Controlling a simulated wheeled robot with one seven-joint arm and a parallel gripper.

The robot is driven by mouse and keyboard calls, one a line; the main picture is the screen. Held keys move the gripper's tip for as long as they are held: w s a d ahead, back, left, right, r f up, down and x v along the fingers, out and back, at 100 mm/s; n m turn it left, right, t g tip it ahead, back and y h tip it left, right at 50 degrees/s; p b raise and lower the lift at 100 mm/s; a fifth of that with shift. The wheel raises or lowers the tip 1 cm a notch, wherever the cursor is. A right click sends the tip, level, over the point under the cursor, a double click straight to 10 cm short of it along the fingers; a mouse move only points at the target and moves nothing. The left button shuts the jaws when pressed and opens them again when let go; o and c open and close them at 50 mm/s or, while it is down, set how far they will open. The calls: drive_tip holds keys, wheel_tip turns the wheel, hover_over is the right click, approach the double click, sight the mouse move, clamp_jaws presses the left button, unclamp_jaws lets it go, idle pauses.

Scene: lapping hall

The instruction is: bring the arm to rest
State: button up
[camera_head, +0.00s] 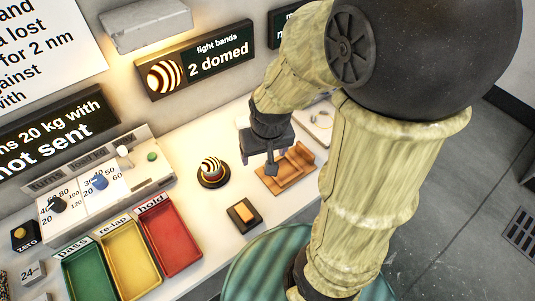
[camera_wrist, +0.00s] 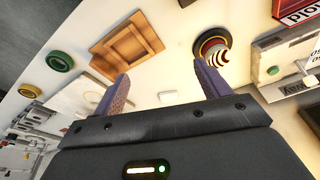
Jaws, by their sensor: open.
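My gripper (camera_head: 268,158) hangs from my bent arm above the white bench, close to the brown wooden tray (camera_head: 289,172). In the wrist view my gripper (camera_wrist: 161,78) has its two purple fingers spread apart, with nothing between them. The wooden tray (camera_wrist: 127,46) shows there beyond the left finger, and a striped dome on a dark round base (camera_wrist: 212,48) shows beyond the right finger. In the head view the striped dome (camera_head: 211,169) stands left of my gripper, apart from it. My arm hides part of the bench.
Green (camera_head: 90,274), yellow (camera_head: 129,262) and red (camera_head: 171,236) trays stand at the bench's left front. A panel with knobs (camera_head: 104,182) stands behind them. A dark block with an orange top (camera_head: 244,215) lies in front of the dome. Signs (camera_head: 200,59) hang on the wall.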

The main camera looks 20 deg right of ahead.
drive_tip(key=shift+s+d+f+n, duration=0.15)
drive_tip(key=shift+s+d+n, duration=0.15)
drive_tip(key=shift+s, duration=0.25)
drive_tip(key=w+p+v, duration=0.1)
drive_tip(key=p+v, duration=0.5)
drive_tip(key=shift+r, duration=0.35)
drive_tip(key=shift+w, duration=0.1)
idle(2.5)
